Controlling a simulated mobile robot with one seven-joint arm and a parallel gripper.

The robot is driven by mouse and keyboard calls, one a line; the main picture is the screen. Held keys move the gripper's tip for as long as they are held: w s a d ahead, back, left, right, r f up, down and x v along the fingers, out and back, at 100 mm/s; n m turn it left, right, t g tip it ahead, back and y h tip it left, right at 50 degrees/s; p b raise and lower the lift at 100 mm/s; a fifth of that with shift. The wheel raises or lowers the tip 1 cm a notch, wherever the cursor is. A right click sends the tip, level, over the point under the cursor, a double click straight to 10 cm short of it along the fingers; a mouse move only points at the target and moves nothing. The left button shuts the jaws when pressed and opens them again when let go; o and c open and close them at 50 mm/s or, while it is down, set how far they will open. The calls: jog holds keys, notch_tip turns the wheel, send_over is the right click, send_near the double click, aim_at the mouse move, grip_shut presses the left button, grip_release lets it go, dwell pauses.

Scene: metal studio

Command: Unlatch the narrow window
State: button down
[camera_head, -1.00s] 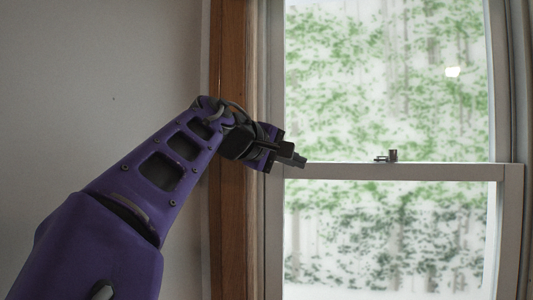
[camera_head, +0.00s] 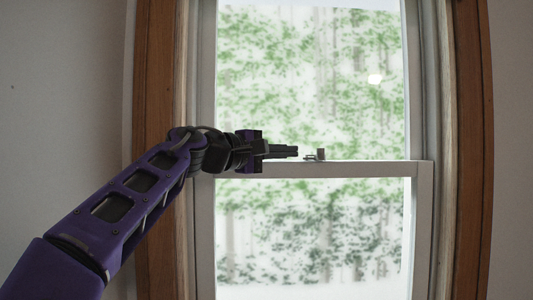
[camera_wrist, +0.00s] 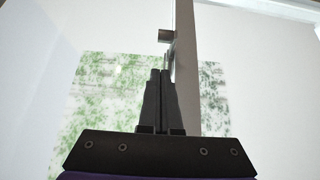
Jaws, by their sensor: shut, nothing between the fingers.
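The narrow window (camera_head: 310,168) is a white-framed sash window with a horizontal meeting rail across its middle. A small metal latch (camera_head: 317,155) sits on top of the rail; it also shows in the wrist view (camera_wrist: 166,37), just beyond my fingertips. My gripper (camera_head: 296,152) is shut and empty. It points right, just above the rail, with its tips a short gap to the left of the latch. In the wrist view the fingers (camera_wrist: 161,76) are together, beside the rail (camera_wrist: 187,60). The latch's exact lever position is too small to tell.
Brown wooden trim (camera_head: 160,100) stands left of the window, close behind my arm, and more trim (camera_head: 473,150) stands at the right. A grey wall (camera_head: 60,100) is at the left. The space above the rail, right of the latch, is clear.

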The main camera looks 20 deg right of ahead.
aim_at(318, 151)
jog(key=s+d, duration=0.1)
jog(key=d, duration=0.2)
jog(key=shift+s, duration=0.35)
jog(key=shift+b, duration=0.45)
jog(key=shift+s+d+n+t+y+b, duration=0.5)
jog(key=shift+s+d+n+t+b, duration=0.25)
jog(key=shift+t, duration=0.25)
jog(key=shift+a, duration=0.2)
